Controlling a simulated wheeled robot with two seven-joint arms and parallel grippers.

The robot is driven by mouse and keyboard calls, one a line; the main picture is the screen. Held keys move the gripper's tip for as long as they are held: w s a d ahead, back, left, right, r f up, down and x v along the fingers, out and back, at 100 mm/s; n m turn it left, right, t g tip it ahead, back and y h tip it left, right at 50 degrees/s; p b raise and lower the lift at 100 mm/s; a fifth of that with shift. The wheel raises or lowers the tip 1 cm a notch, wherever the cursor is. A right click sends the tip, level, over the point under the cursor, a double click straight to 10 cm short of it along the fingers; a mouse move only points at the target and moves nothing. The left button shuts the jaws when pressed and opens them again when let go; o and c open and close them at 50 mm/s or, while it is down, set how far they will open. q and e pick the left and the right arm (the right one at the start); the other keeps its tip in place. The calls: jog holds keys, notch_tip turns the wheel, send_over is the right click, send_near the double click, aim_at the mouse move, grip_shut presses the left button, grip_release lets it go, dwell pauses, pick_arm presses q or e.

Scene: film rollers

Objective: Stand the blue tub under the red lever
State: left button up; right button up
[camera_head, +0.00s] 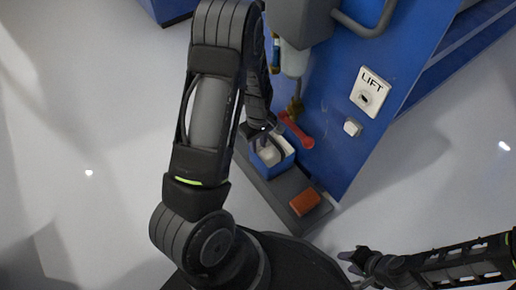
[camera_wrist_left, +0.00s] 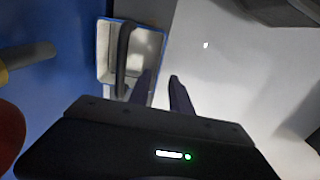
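The blue tub (camera_head: 283,161) has a pale inside and a dark handle. It stands on a dark grey ledge (camera_head: 251,174) at the foot of the blue panel. The red lever (camera_head: 296,131) sticks out from the panel, just above and right of the tub in the head view. My left gripper (camera_head: 262,136) is at the tub. In the left wrist view its fingers (camera_wrist_left: 162,82) are apart at the near right corner of the tub (camera_wrist_left: 136,32); whether they touch its wall I cannot tell. My right gripper (camera_head: 346,262) is empty, its fingers apart, low at the right.
An orange-red block (camera_head: 305,201) lies on the ledge, right of the tub. A nozzle (camera_head: 295,106) hangs above the lever. The blue panel (camera_head: 335,130) carries a LIFT sign (camera_head: 369,91) and a small white button (camera_head: 352,127). The pale floor at left is clear.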

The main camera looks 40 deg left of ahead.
pick_arm(q)
notch_tip(320, 180, up, 3)
jog(key=shift+f, duration=0.2)
dwell(0.6)
jog(key=s+d+f+m+h, duration=0.1)
jog(key=s+d+m, duration=0.3)
jog(key=d, duration=0.5)
jog(key=s+d+f+m+h, duration=0.1)
jog(key=s+d+f+m, duration=0.2)
jog(key=d, duration=0.5)
jog(key=s+d+f+m+t+h, duration=0.1)
jog(key=s+d+f+m+h, duration=0.1)
jog(key=s+d+m, duration=0.3)
jog(key=s+d+f, duration=0.1)
jog(key=s+d, duration=0.1)
jog(key=d, duration=0.2)
jog(key=shift+d+m, duration=0.3)
jog(key=shift+c, duration=0.2)
